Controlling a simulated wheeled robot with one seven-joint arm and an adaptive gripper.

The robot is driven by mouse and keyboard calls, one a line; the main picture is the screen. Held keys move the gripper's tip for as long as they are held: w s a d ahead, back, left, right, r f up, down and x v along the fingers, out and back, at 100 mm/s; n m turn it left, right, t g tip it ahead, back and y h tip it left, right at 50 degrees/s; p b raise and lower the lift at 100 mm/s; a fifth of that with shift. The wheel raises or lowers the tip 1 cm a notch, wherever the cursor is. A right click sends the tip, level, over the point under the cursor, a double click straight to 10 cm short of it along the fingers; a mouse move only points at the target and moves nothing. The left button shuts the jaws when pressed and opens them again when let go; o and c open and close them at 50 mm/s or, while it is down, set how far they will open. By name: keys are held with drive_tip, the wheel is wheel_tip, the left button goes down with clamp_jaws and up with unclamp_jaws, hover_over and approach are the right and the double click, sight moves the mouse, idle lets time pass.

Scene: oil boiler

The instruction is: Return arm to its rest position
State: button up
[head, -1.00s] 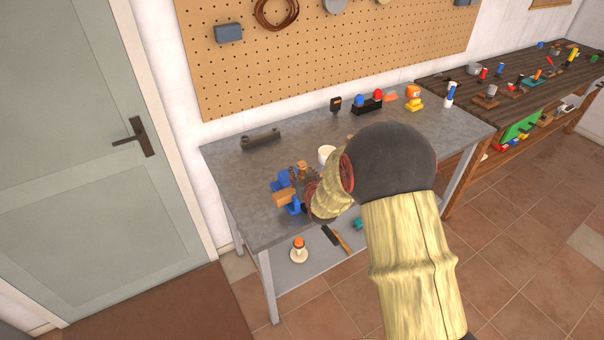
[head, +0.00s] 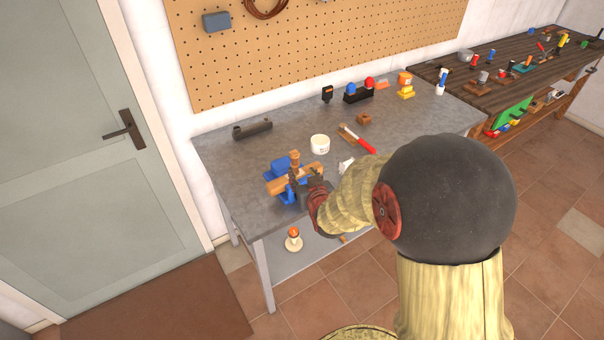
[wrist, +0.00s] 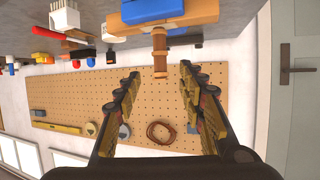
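My gripper (head: 305,179) is at the front edge of the grey metal workbench (head: 228,166), beside a blue vise (head: 283,166). The vise holds a light wooden piece (head: 284,183) with a wooden peg standing on it. In the wrist view, which is upside down, my gripper (wrist: 160,78) has its two fingers spread with a clear gap. The wooden peg (wrist: 159,45) shows beyond and between the fingertips, and no contact is visible. My forearm and dark elbow fill the lower right of the head view.
A white cup (head: 320,142), a red-handled tool (head: 359,140) and a brown block (head: 364,118) are on the bench. A dark cylinder (head: 252,128) lies at its back left. A pegboard (head: 300,50) is behind. Open tiled floor (head: 555,225) is at right.

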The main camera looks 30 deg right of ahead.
idle(0.5)
drive_tip(key=s+a+f+g+y, duration=0.25)
drive_tip(key=s+f+g, duration=0.45)
drive_tip(key=s, duration=0.4)
drive_tip(key=s+a+r+n+b, duration=0.1)
drive_tip(key=s+a+r, duration=0.6)
drive_tip(key=s+r, duration=0.1)
drive_tip(key=s+a+r+n+y+b, duration=0.1)
drive_tip(key=s+a+r+n+b, duration=0.1)
drive_tip(key=s+a+r, duration=0.5)
drive_tip(key=v, duration=0.4)
drive_tip(key=shift+w, duration=0.25)
drive_tip(key=shift+r, duration=0.15)
